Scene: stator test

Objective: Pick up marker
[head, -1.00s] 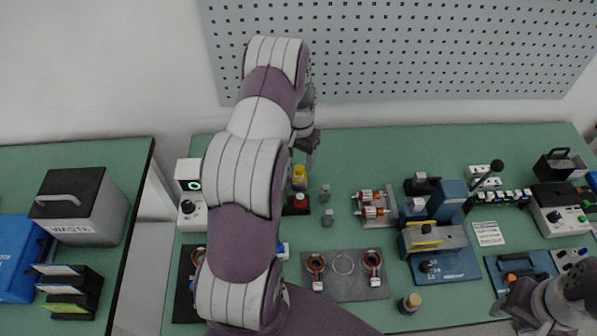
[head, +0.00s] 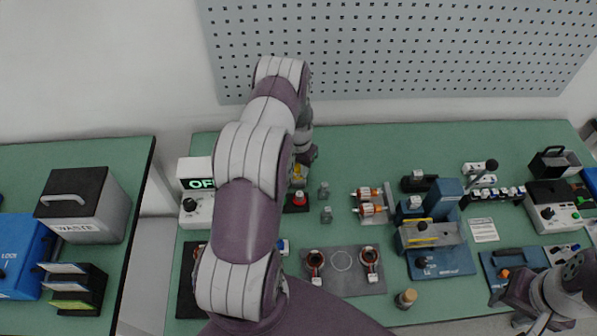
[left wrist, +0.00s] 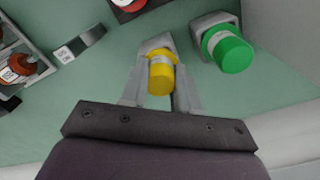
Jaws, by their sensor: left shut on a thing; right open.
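A yellow marker-like cylinder (left wrist: 161,78) sits between the fingers of my left gripper (left wrist: 160,90) in the left wrist view. The gripper is shut on it. In the head view the yellow piece (head: 299,176) shows at the back left of the green bench, just below my left gripper (head: 306,155), partly hidden by my arm. I cannot tell whether it is clear of its grey holder. My right gripper (head: 520,312) is open and empty at the lower right, over the bench's front part.
A green-capped piece (left wrist: 228,50) stands in a grey holder close beside the gripper. A red-topped piece (head: 300,198) stands just in front. A motor stand (head: 388,205), a grey plate (head: 342,262) and a blue press (head: 446,200) lie to the right.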

